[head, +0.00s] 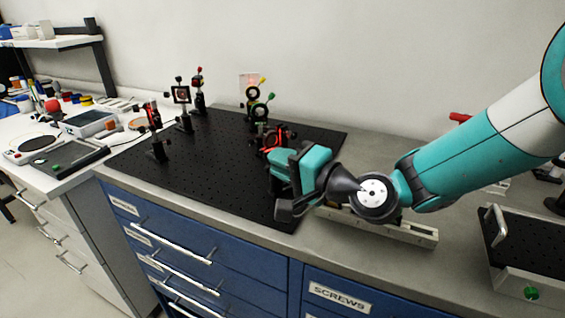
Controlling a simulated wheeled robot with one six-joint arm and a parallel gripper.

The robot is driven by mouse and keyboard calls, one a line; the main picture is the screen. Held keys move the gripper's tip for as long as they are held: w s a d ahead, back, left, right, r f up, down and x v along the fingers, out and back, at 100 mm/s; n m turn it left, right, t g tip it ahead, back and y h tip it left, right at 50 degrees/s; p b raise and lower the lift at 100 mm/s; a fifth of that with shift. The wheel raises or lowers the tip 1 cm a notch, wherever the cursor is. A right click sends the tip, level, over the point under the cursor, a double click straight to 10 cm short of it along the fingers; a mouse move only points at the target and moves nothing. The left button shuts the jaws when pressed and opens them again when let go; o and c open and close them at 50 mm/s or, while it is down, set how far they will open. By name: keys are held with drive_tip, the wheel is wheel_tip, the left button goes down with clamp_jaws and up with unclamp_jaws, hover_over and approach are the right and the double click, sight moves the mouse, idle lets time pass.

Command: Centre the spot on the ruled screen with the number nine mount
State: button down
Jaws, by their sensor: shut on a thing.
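The pale screen (248,82) stands at the back of the black breadboard with a faint pinkish glow on it. Its rulings and the spot's exact place are too small to tell. A mount with red parts (274,137) stands nearer, right behind my gripper (273,166). My gripper is shut at this mount, and its jaws hide the mount's lower part and the held spot. No number nine is readable on any mount.
More mounts stand on the breadboard (210,165): a square one (181,96), a red-knobbed one (198,90) and one at front left (155,135). A pale rail (405,230) lies under my arm.

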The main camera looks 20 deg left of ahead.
drive_tip(key=shift+n, duration=0.3)
drive_tip(key=shift+s+r+n+t+h+b, duration=0.1)
drive_tip(key=shift+n+t+h+b, duration=0.3)
drive_tip(key=shift+n+b, duration=1.1)
drive_tip(key=shift+w+f+n+t+h+b, duration=0.15)
drive_tip(key=shift+n+h+b, duration=0.45)
drive_tip(key=shift+n+b, duration=0.85)
drive_tip(key=shift+s+r+n+t+h+b, duration=0.2)
drive_tip(key=shift+n+h+b, duration=0.55)
drive_tip(key=shift+n, duration=1.2)
drive_tip(key=shift+y, duration=0.25)
drive_tip(key=c, duration=1.1)
unclamp_jaws()
drive_tip(key=shift+o, duration=0.2)
drive_tip(key=shift+d+b, duration=0.1)
drive_tip(key=shift+b, duration=0.2)
